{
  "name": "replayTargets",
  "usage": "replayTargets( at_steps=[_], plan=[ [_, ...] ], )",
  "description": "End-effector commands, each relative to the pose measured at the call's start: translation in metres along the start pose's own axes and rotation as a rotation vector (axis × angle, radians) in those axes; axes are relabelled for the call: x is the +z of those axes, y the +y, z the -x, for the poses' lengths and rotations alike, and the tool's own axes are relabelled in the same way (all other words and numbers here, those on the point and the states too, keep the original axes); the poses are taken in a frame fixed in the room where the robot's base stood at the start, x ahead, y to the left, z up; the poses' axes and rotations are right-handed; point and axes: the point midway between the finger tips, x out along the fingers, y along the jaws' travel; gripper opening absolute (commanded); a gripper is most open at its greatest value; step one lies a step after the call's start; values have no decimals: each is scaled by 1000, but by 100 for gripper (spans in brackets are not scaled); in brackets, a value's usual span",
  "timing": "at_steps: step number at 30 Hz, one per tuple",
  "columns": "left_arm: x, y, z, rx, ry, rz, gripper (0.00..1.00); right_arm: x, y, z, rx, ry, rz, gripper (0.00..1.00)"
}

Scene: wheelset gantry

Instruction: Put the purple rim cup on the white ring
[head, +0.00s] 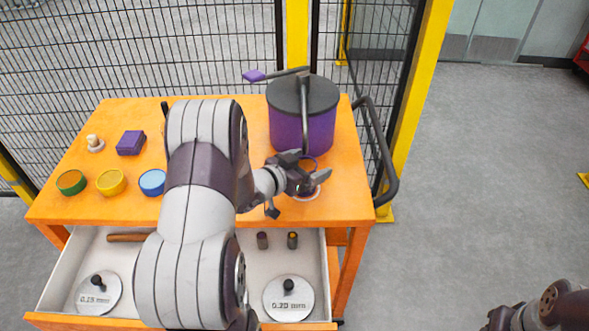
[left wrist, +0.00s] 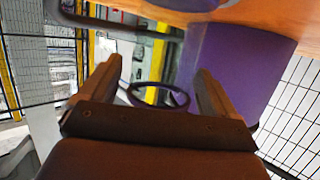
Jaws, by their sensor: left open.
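My left gripper (head: 318,182) is open over the right part of the orange table, in front of the purple drum. A curved purple rim, likely the purple rim cup (head: 311,162), shows just behind the fingers; the gripper hides most of it. The white ring (head: 308,196) shows as a pale arc below the fingers, at the same spot. I cannot tell exactly how cup and ring touch. In the left wrist view, a thin dark purple loop (left wrist: 186,102) appears between the spread fingers, and a purple rounded shape is cut off by the top edge. My right gripper (head: 503,316) is partly visible at bottom right.
The purple drum (head: 288,130) with a dark lid and crank stands behind. Green (head: 71,183), yellow (head: 111,183) and blue (head: 152,183) cups and a purple block (head: 131,143) sit left. An open drawer (head: 62,270) holds knobbed discs. A dark handle (head: 386,170) borders the table's right.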

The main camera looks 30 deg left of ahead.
Motion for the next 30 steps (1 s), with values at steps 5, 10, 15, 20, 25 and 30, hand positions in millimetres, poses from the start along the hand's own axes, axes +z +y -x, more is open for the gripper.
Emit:
replayTargets(
  at_steps=[5, 10, 15, 20, 25, 30],
  plan=[
    [-1, -1, 39, -5, 0, 1, 90, 0, 0, 4, 0, 0, 0, 43],
    [-1, -2, 81, -7, 0, 2, 90, -1, 0, 7, 0, 0, 0, 43],
    [0, -1, 108, -3, 0, 1, 90, -1, 0, 10, 0, 0, 0, 43],
    [3, -3, 96, -73, -147, -37, 90, -1, 0, 10, 0, 0, 0, 43],
    [20, 35, 93, -236, -622, -12, 90, -1, 0, 10, 0, 0, 0, 43],
    [39, 125, 142, -190, -1019, 118, 90, -1, 0, 10, 0, 0, 0, 43]
  ],
)
